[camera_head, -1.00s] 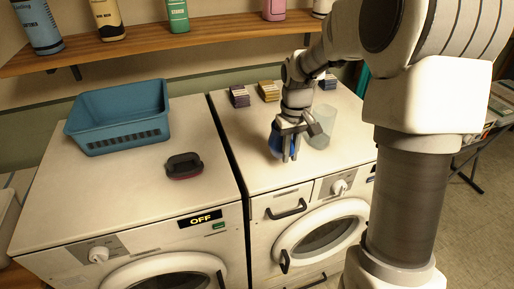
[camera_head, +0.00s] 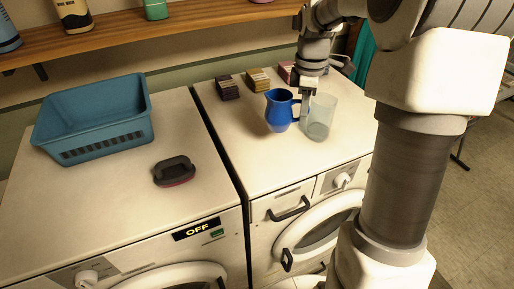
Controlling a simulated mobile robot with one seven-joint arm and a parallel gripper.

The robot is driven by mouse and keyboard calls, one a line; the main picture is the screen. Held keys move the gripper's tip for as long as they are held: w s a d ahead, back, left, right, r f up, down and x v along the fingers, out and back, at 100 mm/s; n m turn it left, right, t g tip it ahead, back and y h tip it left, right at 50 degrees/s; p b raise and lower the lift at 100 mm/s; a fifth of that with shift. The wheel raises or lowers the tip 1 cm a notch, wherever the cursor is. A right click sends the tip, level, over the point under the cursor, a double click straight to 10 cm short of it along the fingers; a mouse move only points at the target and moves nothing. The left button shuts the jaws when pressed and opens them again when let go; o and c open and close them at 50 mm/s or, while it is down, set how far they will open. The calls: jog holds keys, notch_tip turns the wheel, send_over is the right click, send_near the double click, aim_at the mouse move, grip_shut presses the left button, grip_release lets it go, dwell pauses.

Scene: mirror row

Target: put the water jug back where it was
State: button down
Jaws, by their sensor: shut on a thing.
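The blue water jug (camera_head: 279,112) is upright over the right washing machine's top, with its spout to the left and its handle to the right. My gripper (camera_head: 304,105) is at the jug's handle side, shut on the jug; the fingertips are small and partly hard to make out. I cannot tell whether the jug's base touches the machine top. A clear tumbler (camera_head: 320,119) stands just right of the jug and close to my gripper.
The right machine's front top is clear. A wooden shelf (camera_head: 120,38) holds bottles above.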

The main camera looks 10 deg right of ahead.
aim_at(279, 117)
jog(key=s+d+r+n, duration=0.1)
jog(key=d+r+n, duration=0.2)
jog(key=d+n, duration=0.3)
jog(key=shift+n, duration=0.6)
jog(key=w+a+f, duration=0.2)
jog(key=a, duration=0.1)
jog(key=w+a+f, duration=0.2)
jog(key=a, duration=0.2)
jog(key=w+a+f, duration=0.2)
jog(key=a+f, duration=0.1)
jog(key=shift+a, duration=0.3)
jog(key=shift+f+p, duration=0.45)
jog(key=shift+f, duration=1.6)
jog(key=shift+f, duration=0.2)
jog(key=c, duration=0.9)
grip_release()
jog(key=shift+o, duration=0.2)
jog(key=shift+r, duration=0.15)
